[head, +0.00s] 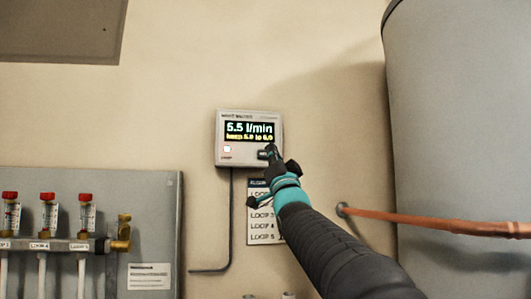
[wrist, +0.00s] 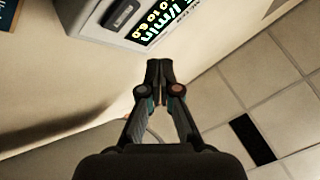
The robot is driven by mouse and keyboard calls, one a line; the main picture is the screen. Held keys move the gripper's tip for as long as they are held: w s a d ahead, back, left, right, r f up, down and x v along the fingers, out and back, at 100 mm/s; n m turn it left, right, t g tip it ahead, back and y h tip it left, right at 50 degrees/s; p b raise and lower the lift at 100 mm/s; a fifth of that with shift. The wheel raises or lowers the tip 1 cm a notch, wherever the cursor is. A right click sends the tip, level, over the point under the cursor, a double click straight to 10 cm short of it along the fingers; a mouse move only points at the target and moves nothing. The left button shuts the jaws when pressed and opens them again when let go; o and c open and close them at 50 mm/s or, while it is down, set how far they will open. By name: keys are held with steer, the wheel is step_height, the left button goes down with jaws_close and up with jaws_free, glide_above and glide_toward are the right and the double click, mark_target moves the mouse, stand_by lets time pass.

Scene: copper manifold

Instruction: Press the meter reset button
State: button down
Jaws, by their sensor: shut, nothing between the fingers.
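The meter (head: 243,153) is a pale box on the wall, its lit display (head: 249,131) reading about 5.5 l/min with a yellow line under it. A dark button (head: 263,155) at its lower right is partly hidden by my gripper (head: 270,150). In the wrist view the meter face (wrist: 95,22) is at the top, with the dark oblong button (wrist: 122,13) on it. My gripper (wrist: 159,66) is shut and empty, its fingertips beside the meter in that picture. I cannot tell whether they touch it.
A panel with red-capped flow gauges (head: 48,215) is at lower left. A loop label sheet (head: 254,235) hangs below the meter, partly behind my arm. A large grey tank (head: 460,110) and a copper pipe (head: 430,221) are at right. The wall above the meter is clear.

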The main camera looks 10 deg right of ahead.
mark_target(265, 154)
steer(key=shift+w+p, duration=1.25)
steer(key=shift+w, duration=1.3)
steer(key=shift+w, duration=0.1)
steer(key=shift+w, duration=0.3)
steer(key=shift+w+p, duration=0.3)
steer(key=shift+w, duration=0.05)
steer(key=shift+s, duration=0.1)
stand_by(0.4)
steer(key=shift+s+b, duration=0.7)
